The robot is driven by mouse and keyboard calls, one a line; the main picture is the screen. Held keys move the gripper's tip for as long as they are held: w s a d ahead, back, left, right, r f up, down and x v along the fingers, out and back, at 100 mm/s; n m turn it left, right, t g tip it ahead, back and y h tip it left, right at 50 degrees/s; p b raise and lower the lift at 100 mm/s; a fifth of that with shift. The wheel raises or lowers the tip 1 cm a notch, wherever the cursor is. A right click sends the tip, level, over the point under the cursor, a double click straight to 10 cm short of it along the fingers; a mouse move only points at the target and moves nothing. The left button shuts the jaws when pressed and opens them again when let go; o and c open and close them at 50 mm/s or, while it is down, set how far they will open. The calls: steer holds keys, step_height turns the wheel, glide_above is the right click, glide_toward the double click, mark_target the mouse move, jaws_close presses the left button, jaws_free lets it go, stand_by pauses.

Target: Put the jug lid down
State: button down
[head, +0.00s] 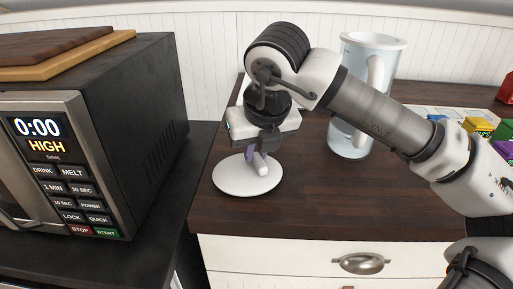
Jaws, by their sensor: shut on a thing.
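The jug lid (232,181) is a round white disc with a raised handle in its middle. It shows at the left front of the dark wooden counter, level and at or just above the surface; I cannot tell whether it touches. My gripper (257,158) points down over the lid and is shut on its handle. The fingers hide part of the handle. The jug (378,62) is clear bluish with a white rim and handle. It stands upright with an open top behind my arm, which hides part of it.
A microwave (97,130) with wooden boards (65,50) on top stands at the left, beyond a gap from the counter (300,205). Colourful small boxes (477,125) lie at the right behind my arm. The counter front is bare, above a drawer with a metal handle (361,263).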

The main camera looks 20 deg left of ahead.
steer(key=shift+f, duration=0.1)
steer(key=shift+f, duration=0.15)
steer(key=c, duration=1.4)
jaws_free()
steer(key=shift+r, duration=0.4)
steer(key=v, duration=1.1)
steer(key=shift+s+d+r, duration=0.1)
steer(key=shift+d+r, duration=0.05)
steer(key=shift+r, duration=0.2)
